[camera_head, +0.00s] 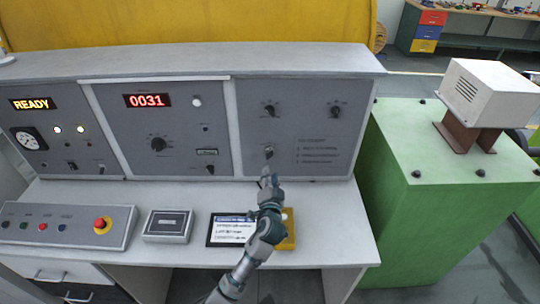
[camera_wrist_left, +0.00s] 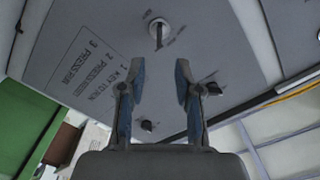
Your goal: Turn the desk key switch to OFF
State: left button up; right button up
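The key switch (camera_head: 269,151) is a small light round switch on the lower left of the right-hand grey panel. In the left wrist view the key switch (camera_wrist_left: 158,31) shows a dark slot or key, with small lettering too blurred to read. My left gripper (camera_head: 268,178) is just below and in front of it. In the left wrist view my left gripper (camera_wrist_left: 160,72) has two blue-grey fingers apart with nothing between them; the switch lies beyond their tips, apart from them. My right gripper is not in view.
Two dark knobs (camera_head: 270,110) (camera_head: 335,112) sit above the switch, with printed instructions (camera_head: 322,150) to its right. On the desk lie a tablet (camera_head: 230,230), a yellow box (camera_head: 287,232), a grey box (camera_head: 168,226) and a button console (camera_head: 68,226). A green cabinet (camera_head: 425,220) stands right.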

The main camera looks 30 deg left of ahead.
aim_at(271, 154)
pick_arm(q)
jog(key=x, duration=1)
jog(key=shift+w+a, duration=0.2)
jog(key=shift+w, duration=0.15)
jog(key=shift+d, duration=0.1)
grip_shut()
